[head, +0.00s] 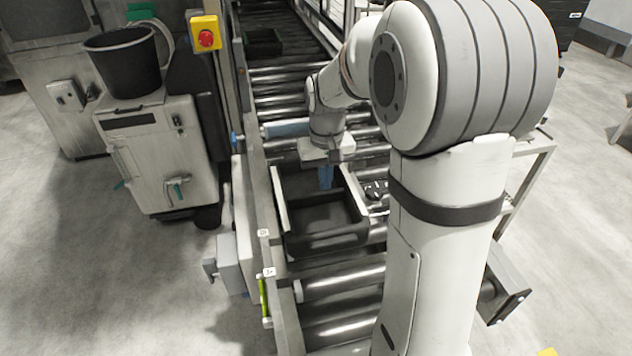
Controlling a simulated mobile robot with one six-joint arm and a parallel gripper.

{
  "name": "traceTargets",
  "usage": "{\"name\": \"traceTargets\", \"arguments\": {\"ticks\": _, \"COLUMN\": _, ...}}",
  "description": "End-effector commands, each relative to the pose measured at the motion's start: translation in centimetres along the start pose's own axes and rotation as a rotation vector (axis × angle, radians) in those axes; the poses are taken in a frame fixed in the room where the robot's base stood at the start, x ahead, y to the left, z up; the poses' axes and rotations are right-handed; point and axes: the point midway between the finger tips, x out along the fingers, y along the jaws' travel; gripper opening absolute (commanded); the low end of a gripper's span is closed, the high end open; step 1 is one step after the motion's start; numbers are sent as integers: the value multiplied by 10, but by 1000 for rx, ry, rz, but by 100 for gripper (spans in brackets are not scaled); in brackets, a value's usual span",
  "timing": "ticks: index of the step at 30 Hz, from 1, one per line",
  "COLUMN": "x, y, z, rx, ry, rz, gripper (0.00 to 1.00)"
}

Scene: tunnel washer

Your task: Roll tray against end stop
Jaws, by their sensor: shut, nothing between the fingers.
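A black tray (319,240) with raised walls sits on the roller conveyor in front of my arm. It looks empty where I can see inside. My gripper (326,180), with blue fingers, points down at the tray's far end; the fingers are shut with nothing seen between them. I cannot tell whether they touch the tray. My arm hides the conveyor to the right. I cannot clearly make out the end stop.
Bare rollers (345,284) lie on the near side of the tray. A metal side rail (262,200) runs along the left. A second dark tray (264,42) lies farther up the conveyor. A red emergency button (206,39) on a yellow box and a black bucket (124,68) stand at left.

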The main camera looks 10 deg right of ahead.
Motion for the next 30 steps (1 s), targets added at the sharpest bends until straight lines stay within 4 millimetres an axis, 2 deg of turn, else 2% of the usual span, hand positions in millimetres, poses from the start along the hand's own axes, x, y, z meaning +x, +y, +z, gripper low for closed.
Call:
{"name": "traceTargets", "arguments": {"ticks": 5, "x": 24, "y": 0, "z": 1, "rx": 0, "ry": -7, "rz": 0, "gripper": 0}}
{"name": "traceTargets", "arguments": {"ticks": 15, "x": 97, "y": 0, "z": 2, "rx": 1, "ry": -8, "rz": 0, "gripper": 0}}
{"name": "traceTargets", "arguments": {"ticks": 22, "x": 95, "y": 0, "z": -30, "rx": 1, "ry": -1, "rz": 0, "gripper": 0}}
{"name": "traceTargets", "arguments": {"ticks": 30, "x": 96, "y": 1, "z": -40, "rx": 2, "ry": 0, "rz": 0, "gripper": 0}}
